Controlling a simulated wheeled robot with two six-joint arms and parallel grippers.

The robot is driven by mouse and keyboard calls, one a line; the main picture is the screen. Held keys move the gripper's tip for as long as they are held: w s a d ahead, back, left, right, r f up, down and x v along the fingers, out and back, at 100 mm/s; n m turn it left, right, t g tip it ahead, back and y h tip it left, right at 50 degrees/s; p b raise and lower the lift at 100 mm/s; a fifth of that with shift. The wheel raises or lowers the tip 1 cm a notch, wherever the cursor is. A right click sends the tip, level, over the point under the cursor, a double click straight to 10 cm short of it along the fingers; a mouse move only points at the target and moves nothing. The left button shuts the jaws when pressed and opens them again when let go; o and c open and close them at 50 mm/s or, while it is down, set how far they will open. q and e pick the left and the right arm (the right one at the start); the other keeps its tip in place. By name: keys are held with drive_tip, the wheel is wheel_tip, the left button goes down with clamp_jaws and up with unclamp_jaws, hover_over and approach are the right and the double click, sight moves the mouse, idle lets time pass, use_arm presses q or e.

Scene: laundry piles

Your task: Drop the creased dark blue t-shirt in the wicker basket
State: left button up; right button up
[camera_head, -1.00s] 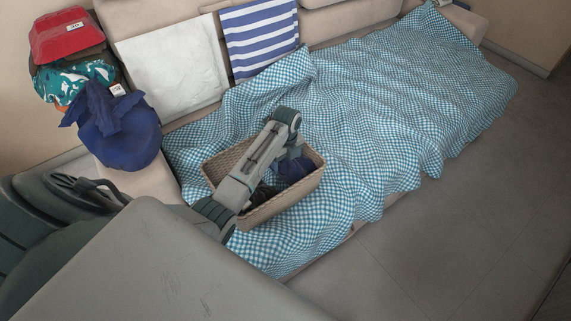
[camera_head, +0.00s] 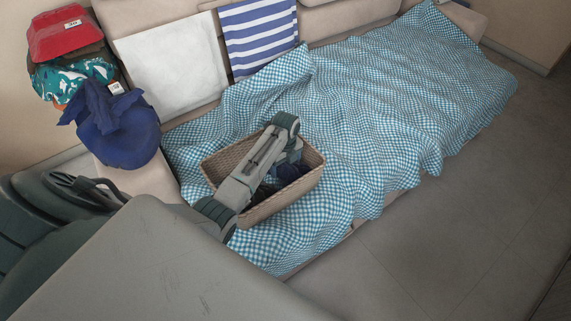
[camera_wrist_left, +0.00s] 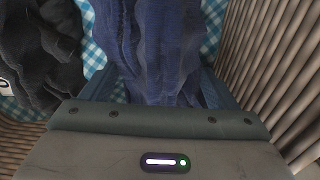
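The wicker basket (camera_head: 295,198) stands on the checked blanket at the front of the sofa. My left arm reaches over it, with the left gripper (camera_head: 289,171) low inside. The creased dark blue t-shirt (camera_head: 293,170) lies in the basket, partly hidden by my arm. In the left wrist view the t-shirt (camera_wrist_left: 163,45) is bunched between the spread fingers of the left gripper (camera_wrist_left: 160,75), and the basket's wicker wall (camera_wrist_left: 285,70) is close on the right. A black garment with a white label (camera_wrist_left: 42,50) lies left of it. My right gripper is not in view.
A blue cloth heap (camera_head: 120,128), a patterned teal cloth (camera_head: 75,80) and a red folded garment (camera_head: 68,35) pile up at the left. A white cushion (camera_head: 174,62) and a striped towel (camera_head: 259,38) lean on the backrest. The blanket (camera_head: 410,110) is clear to the right.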

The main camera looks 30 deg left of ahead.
sight(286, 163)
use_arm(q)
drive_tip(key=shift+r, duration=0.15)
drive_tip(key=shift+r, duration=0.3)
wheel_tip(286, 163, up, 12)
drive_tip(key=p, duration=0.1)
drive_tip(key=shift+r, duration=0.2)
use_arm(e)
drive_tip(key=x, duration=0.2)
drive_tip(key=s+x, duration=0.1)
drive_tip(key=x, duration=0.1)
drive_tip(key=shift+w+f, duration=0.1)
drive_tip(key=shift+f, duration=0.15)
